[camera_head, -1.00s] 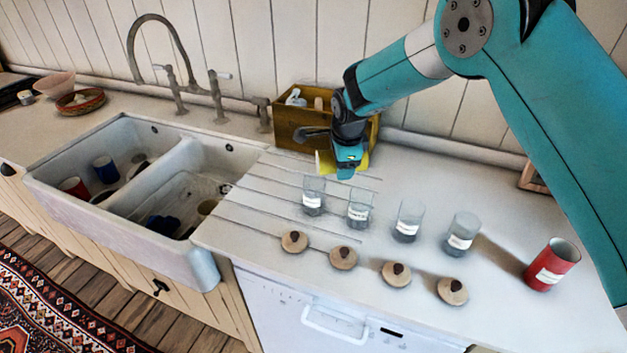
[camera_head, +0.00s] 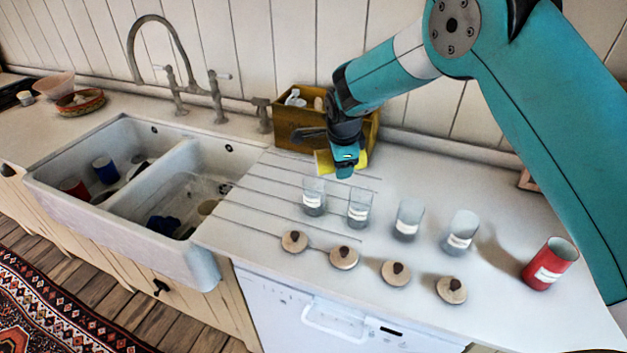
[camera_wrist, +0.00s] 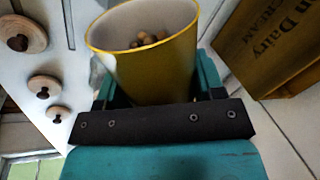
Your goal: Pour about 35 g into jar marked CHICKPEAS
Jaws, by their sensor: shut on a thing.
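My gripper (camera_head: 345,168) is shut on a yellow cup (camera_wrist: 158,75), which holds several round tan pieces (camera_wrist: 150,39). In the head view the yellow cup (camera_head: 324,162) is tilted and mostly hidden behind my gripper, above and behind the leftmost jars. Glass jars with white labels stand in a row: the leftmost jar (camera_head: 314,192), the second jar (camera_head: 360,203), the third jar (camera_head: 408,217) and the rightmost jar (camera_head: 461,230). The label writing is too small to read, so I cannot tell which is CHICKPEAS.
Wooden lids with dark knobs, such as one lid (camera_head: 295,242), lie before the jars. A red labelled cup (camera_head: 551,264) stands at the right. A wooden crate (camera_head: 292,117) is behind my gripper. The sink (camera_head: 110,205) is at the left.

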